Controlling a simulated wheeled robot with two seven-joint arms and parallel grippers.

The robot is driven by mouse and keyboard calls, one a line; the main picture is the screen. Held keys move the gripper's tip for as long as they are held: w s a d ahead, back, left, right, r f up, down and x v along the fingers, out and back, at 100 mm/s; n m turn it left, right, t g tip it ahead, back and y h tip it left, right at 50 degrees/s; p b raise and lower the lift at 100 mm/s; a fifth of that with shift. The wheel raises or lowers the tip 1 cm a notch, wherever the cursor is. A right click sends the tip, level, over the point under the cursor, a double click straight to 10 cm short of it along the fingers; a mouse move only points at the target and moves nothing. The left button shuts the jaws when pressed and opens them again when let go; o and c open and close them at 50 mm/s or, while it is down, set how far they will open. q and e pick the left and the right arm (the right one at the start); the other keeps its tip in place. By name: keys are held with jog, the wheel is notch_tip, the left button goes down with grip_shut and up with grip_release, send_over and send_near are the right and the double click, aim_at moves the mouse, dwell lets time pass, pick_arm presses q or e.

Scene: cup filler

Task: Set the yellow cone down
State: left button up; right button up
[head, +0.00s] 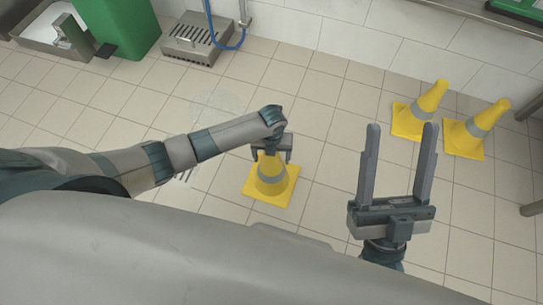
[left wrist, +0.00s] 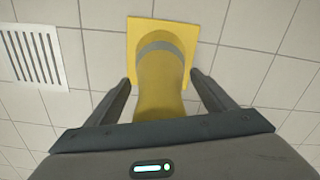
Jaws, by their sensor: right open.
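The yellow cone (head: 271,184) with a grey band appears to stand upright on the tiled floor, its square base flat. My left gripper (head: 271,157) is above it, with its fingers on either side of the cone's upper part. In the left wrist view the cone (left wrist: 162,75) lies between the two fingers (left wrist: 160,84), with a gap visible on each side, so the gripper looks open. The cone's tip is partly hidden by the gripper in the head view. My right gripper (head: 402,135) is open and empty, raised at the right.
Two more yellow cones (head: 422,112) (head: 468,132) stand side by side at the right. A green bin (head: 120,25), a metal box (head: 194,40) with a blue hose and a sink are at the back left. A floor grate (left wrist: 32,58) shows in the left wrist view.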

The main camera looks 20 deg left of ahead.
pick_arm(q)
notch_tip(320, 180, up, 6)
jog(key=shift+r+p, duration=0.25)
jog(key=shift+p, duration=0.95)
notch_tip(320, 180, up, 4)
jog(key=shift+p, duration=0.55)
jog(key=shift+r, duration=0.85)
pick_arm(e)
notch_tip(320, 180, down, 10)
jog(key=w+a+g+h, duration=0.1)
jog(key=w+a+g, duration=0.1)
jog(key=g, duration=0.5)
jog(key=shift+w+a+f+h, duration=0.2)
jog(key=shift+w+h, duration=0.1)
jog(key=shift+w, duration=0.1)
